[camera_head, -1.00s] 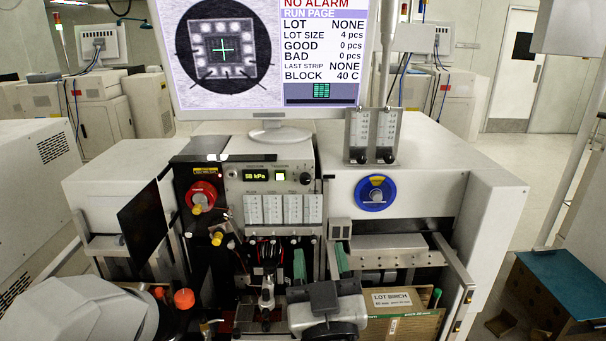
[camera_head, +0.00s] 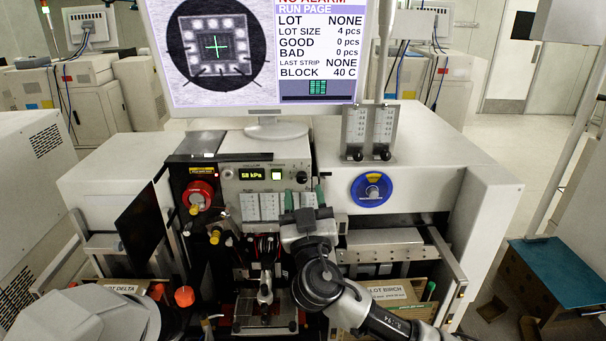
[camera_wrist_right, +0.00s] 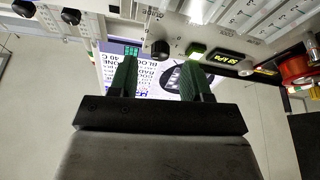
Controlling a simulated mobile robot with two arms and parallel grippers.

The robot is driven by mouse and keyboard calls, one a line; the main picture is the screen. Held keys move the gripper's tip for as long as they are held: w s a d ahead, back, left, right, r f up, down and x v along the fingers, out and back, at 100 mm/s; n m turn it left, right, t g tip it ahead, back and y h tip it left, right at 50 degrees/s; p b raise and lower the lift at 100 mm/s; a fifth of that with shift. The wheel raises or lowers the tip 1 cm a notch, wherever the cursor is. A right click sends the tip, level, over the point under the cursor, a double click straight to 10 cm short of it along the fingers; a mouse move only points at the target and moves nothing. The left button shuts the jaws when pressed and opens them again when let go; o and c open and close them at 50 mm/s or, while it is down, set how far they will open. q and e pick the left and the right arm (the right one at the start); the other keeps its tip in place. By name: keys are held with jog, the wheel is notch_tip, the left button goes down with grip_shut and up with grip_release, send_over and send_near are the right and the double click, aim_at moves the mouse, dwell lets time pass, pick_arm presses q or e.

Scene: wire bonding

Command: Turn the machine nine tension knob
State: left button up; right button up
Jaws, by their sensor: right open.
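A blue dial (camera_head: 372,191) is on the white housing to the right. I cannot tell from labels which is the tension knob. My right gripper (camera_head: 304,197) is open and empty, its green fingers pointing up just below the black knob. In the right wrist view the black knob (camera_wrist_right: 160,49) lies ahead of the gap between the fingertips (camera_wrist_right: 157,62), apart from them. My left gripper is not visible.
A green-lit button (camera_head: 277,174) and the kPa display (camera_head: 252,174) are left of the knob. A red knob (camera_head: 199,194) is farther left. The monitor (camera_head: 268,60) stands above, and two gauges (camera_head: 369,132) with black knobs stand right. Lot boxes (camera_head: 390,292) sit below.

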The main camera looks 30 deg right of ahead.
aim_at(302, 182)
jog(key=shift+p+x, duration=0.4)
jog(key=shift+x, duration=0.8)
jog(key=shift+w+d, duration=0.15)
jog(key=shift+w, duration=0.15)
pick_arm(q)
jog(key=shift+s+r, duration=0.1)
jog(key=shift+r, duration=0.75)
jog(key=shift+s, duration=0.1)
pick_arm(e)
grip_shut()
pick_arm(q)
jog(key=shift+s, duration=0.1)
